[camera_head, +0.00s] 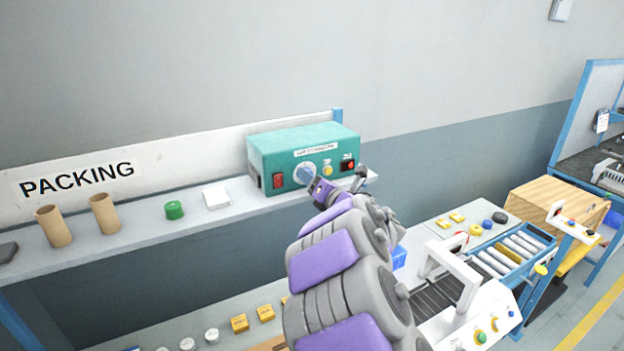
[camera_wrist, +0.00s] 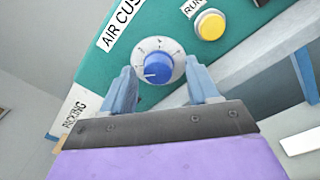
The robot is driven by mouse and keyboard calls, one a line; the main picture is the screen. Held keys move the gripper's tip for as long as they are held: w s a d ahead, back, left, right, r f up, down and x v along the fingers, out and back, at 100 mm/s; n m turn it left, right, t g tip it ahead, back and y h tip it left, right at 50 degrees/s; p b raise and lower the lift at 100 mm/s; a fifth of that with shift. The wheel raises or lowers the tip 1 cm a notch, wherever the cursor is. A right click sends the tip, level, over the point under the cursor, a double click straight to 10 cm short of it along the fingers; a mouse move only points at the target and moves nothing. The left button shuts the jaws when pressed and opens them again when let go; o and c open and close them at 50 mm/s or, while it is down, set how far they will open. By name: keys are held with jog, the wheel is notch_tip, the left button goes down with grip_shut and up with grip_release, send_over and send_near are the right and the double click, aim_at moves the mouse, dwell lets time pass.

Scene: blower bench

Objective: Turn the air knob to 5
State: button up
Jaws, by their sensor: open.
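The air knob is a blue knob (camera_wrist: 158,68) on a round white dial with small dark marks, seen in the wrist view on the green panel. The marks are too small to read; a pale pointer line on the knob faces the left of the picture. The green blower box (camera_head: 290,145) stands on the shelf in the head view, with the blue knob (camera_head: 304,174) on its front. My gripper (camera_wrist: 162,88) is open, with one blue finger on each side of the dial. I cannot tell whether the fingers touch the knob.
A yellow button (camera_wrist: 210,25) sits right of the dial. A red switch (camera_head: 278,181) and a red button (camera_head: 348,165) are also on the box front. Cardboard tubes (camera_head: 104,213), a green roll (camera_head: 174,210) and a white block (camera_head: 216,198) stand on the shelf to the left.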

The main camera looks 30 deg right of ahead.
jog(key=shift+w, duration=0.25)
jog(key=shift+a, duration=0.1)
jog(key=shift+c, duration=0.2)
jog(key=shift+c, duration=0.8)
jog(key=c, duration=0.8)
jog(key=shift+c, duration=0.2)
